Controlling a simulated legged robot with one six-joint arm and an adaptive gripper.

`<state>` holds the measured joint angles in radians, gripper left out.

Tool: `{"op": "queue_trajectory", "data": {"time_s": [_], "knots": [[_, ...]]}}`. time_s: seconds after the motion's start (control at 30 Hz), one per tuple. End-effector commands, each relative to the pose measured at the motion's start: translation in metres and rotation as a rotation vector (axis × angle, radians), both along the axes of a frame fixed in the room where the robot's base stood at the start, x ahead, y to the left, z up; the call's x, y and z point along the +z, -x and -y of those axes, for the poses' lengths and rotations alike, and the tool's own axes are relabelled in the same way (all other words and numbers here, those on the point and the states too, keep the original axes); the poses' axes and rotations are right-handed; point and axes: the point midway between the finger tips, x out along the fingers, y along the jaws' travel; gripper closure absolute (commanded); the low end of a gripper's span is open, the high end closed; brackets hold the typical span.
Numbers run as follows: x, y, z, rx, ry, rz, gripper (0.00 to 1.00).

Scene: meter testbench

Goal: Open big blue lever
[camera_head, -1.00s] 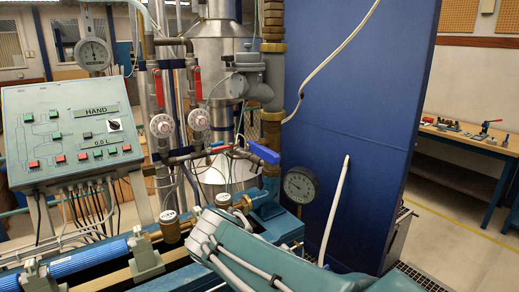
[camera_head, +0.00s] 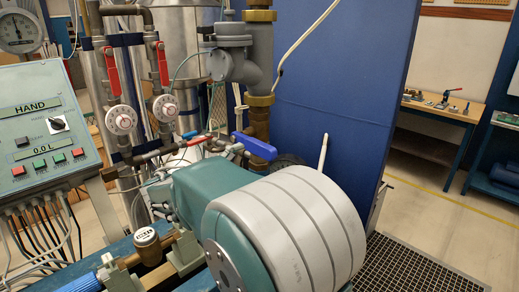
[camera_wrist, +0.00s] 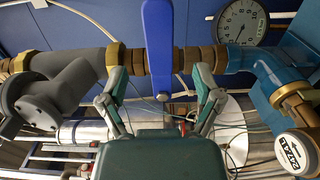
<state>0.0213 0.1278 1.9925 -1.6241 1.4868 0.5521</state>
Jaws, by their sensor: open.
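The big blue lever (camera_head: 254,146) sticks out to the right from the pipework in the head view, just above my arm. In the wrist view the blue lever (camera_wrist: 158,45) runs down from the top edge, in front of a horizontal pipe with brass fittings. My gripper (camera_wrist: 159,75) is open, with one finger on each side of the lever and a gap to it on both sides. I cannot tell how far the fingertips are from the lever in depth. In the head view my arm hides the gripper.
A smaller red lever (camera_head: 198,141) sits left of the blue one. Red-handled valves (camera_head: 111,70) and round dials stand above it. A control panel (camera_head: 45,130) is at the left. A blue wall panel (camera_head: 345,95) stands behind. Floor is open at the right.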

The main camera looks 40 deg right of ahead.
Motion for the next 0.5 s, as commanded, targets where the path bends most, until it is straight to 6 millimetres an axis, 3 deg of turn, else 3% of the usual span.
{"op": "queue_trajectory", "data": {"time_s": [0.3, 0.5], "knots": [[0.000, -0.004, 0.058, -0.003, -0.001, -0.001, 0.17], [0.000, -0.005, 0.074, -0.001, -0.002, 0.000, 0.17]]}}
